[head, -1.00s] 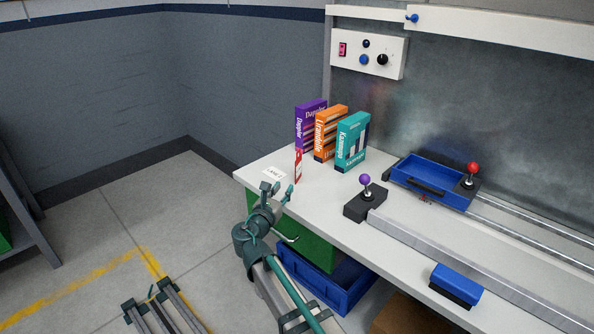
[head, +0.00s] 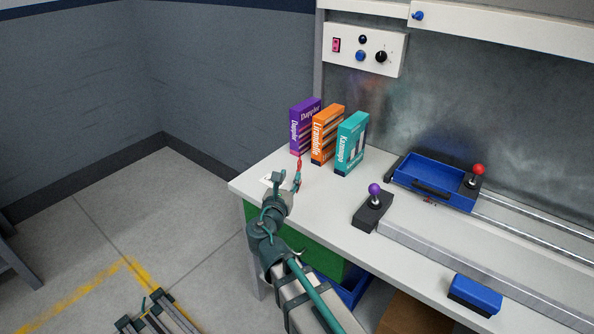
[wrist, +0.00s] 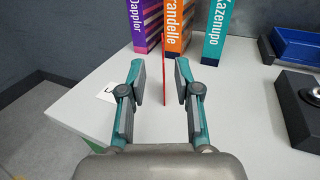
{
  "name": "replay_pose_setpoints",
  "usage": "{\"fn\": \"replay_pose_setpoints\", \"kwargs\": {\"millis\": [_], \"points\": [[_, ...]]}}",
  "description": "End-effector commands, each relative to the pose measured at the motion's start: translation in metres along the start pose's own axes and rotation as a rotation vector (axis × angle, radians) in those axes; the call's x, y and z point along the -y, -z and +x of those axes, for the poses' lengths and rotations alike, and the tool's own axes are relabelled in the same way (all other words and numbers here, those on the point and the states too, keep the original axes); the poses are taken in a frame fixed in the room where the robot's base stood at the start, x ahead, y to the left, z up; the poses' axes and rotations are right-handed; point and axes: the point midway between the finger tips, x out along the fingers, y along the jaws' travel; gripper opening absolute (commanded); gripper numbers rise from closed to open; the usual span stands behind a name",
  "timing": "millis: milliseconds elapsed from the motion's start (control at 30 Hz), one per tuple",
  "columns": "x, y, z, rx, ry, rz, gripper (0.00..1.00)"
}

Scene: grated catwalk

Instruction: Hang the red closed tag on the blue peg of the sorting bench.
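The red tag (head: 299,163) stands upright near the bench's left end, in front of the boxes. In the wrist view it is a thin red edge (wrist: 164,72) between the fingers, near their tips. My gripper (head: 287,178) is open over the bench corner; the wrist view shows both fingers (wrist: 160,75) apart, with gaps beside the tag. A finger hides part of the tag in the head view, and its lettering cannot be read. The blue peg (head: 417,16) sticks out of the white upper rail of the sorting bench (head: 335,210), and nothing hangs on it.
Purple (head: 304,125), orange (head: 326,133) and teal (head: 352,143) boxes stand close behind the tag. A white card (wrist: 106,92) lies left of the gripper. A purple-knobbed lever (head: 374,203) and a blue tray (head: 432,182) are to the right. A control panel (head: 362,52) hangs below the rail.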

Motion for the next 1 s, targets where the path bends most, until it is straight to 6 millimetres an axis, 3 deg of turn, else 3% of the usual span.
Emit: {"fn": "replay_pose_setpoints", "kwargs": {"millis": [300, 533, 833, 1000], "points": [[-0.002, -0.001, 0.045, 0.001, 0.001, 0.000, 0.32], [-0.001, -0.001, 0.058, 0.001, 0.001, 0.000, 0.32], [0.000, -0.003, 0.097, 0.000, 0.001, 0.000, 0.32], [0.002, -0.002, 0.101, 0.000, 0.000, 0.000, 0.32]]}}
